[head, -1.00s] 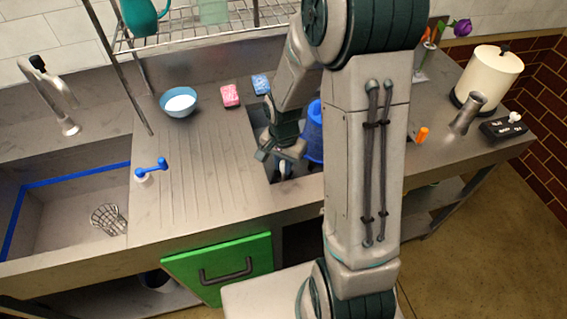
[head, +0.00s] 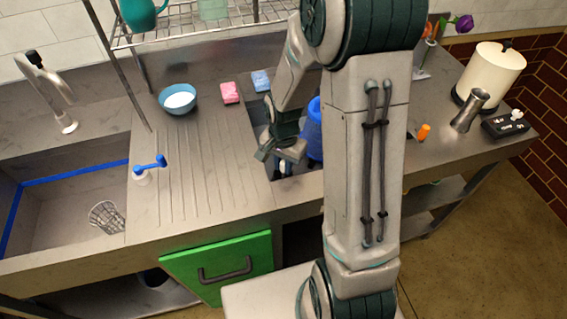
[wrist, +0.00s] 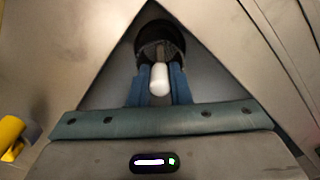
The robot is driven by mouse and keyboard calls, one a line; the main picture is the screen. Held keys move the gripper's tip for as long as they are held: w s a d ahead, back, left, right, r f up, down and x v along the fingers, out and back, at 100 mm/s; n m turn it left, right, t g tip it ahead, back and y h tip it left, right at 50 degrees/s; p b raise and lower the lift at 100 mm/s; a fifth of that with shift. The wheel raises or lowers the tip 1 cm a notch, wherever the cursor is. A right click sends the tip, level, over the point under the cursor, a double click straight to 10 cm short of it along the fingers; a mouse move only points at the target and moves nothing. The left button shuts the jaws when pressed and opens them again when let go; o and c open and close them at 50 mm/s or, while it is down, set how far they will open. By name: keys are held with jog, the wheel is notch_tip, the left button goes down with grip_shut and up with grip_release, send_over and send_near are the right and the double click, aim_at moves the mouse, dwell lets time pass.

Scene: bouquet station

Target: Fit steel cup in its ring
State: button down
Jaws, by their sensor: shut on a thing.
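My gripper (head: 281,160) is over the sunken dark basin in the counter, right of the ribbed drainboard. In the wrist view my gripper (wrist: 158,85) has its two blue fingers closed on a white rounded knob (wrist: 160,80). Just beyond the knob is a round, dark-rimmed opening with a greyish inside, which seems to be the steel cup or its ring (wrist: 148,50). I cannot tell the two apart, nor whether the cup is seated.
A blue tub (head: 314,130) stands close right of my gripper, partly behind my arm. A pink sponge (head: 230,92), a blue sponge (head: 261,81) and a blue bowl (head: 179,99) lie behind. A wire basket (head: 105,217) lies in the left sink. The drainboard (head: 205,170) is mostly clear.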

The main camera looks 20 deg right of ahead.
jog(key=c, duration=1.3)
grip_release()
jog(key=shift+o, duration=0.2)
notch_tip(320, 180, up, 14)
jog(key=shift+s, duration=0.1)
jog(key=s+r+n+t, duration=0.1)
jog(key=s+r+n, duration=0.1)
jog(key=s+n, duration=0.2)
jog(key=s+r+n+t, duration=0.2)
jog(key=s+n, duration=0.3)
jog(key=s, duration=0.5)
jog(key=shift+r, duration=0.5)
